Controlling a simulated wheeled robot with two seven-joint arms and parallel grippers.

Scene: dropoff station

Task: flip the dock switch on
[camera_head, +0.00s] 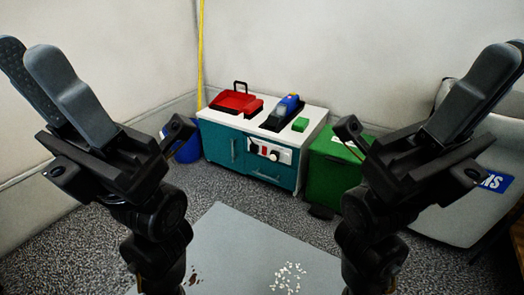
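A white switch panel (270,152) is set in the front of a teal cabinet (222,144) with a white top. It carries a small red and black part on its left and a round knob (274,156) towards its right. The switch's position is too small to tell. My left gripper (28,50) is raised at the left, its fingers apart and empty. My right gripper (508,48) is raised at the right, its fingers also apart and empty. Both are well away from the panel, and nothing covers it.
On the cabinet top are a red case (236,101), a blue tool on a black dock (287,110) and a green block (300,124). A blue bin (186,150) and green bin (330,172) flank the cabinet. A grey mat (235,240) with white bits lies in front.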

